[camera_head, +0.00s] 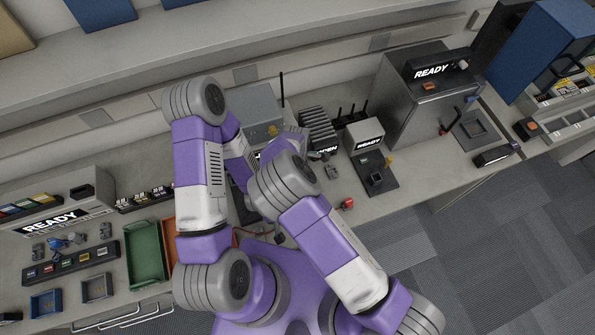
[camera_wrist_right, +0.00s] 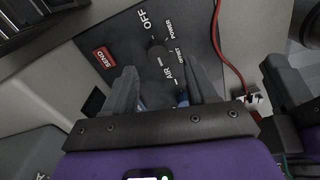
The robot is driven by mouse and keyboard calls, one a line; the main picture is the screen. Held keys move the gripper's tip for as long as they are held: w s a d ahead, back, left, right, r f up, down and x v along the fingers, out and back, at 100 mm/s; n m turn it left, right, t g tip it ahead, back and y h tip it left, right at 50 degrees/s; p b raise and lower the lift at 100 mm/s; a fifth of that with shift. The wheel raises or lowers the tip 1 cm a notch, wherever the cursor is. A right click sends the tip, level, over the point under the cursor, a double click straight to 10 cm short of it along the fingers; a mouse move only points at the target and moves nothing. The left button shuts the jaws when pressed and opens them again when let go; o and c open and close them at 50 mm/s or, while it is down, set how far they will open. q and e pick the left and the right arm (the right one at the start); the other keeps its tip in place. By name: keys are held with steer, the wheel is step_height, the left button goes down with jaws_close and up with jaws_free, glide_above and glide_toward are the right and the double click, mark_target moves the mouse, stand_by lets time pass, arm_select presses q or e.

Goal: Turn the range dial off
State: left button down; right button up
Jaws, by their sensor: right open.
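In the right wrist view a dark panel (camera_wrist_right: 120,35) carries a small dark round dial (camera_wrist_right: 158,54) with white lettering around it, including OFF and POWER. My right gripper (camera_wrist_right: 160,72) is open, with its two grey fingers on either side of the dial's lower area. I cannot tell whether they touch it. The lower panel and part of its lettering are hidden behind the fingers. In the head view my arms cover the dial, and the tips of both grippers cannot be made out.
A red SEND button (camera_wrist_right: 103,57) is left of the dial, and a red cable (camera_wrist_right: 232,50) runs to its right. In the head view a grey READY cabinet (camera_head: 405,100), a small READY unit (camera_head: 362,135) and a green tray (camera_head: 146,252) stand on the bench. Grey floor lies right.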

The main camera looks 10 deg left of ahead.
steer(key=shift+w+f, duration=0.1)
steer(key=shift+f, duration=2.3)
steer(key=shift+c, duration=0.3)
steer(key=shift+w, duration=0.1)
steer(key=c, duration=1)
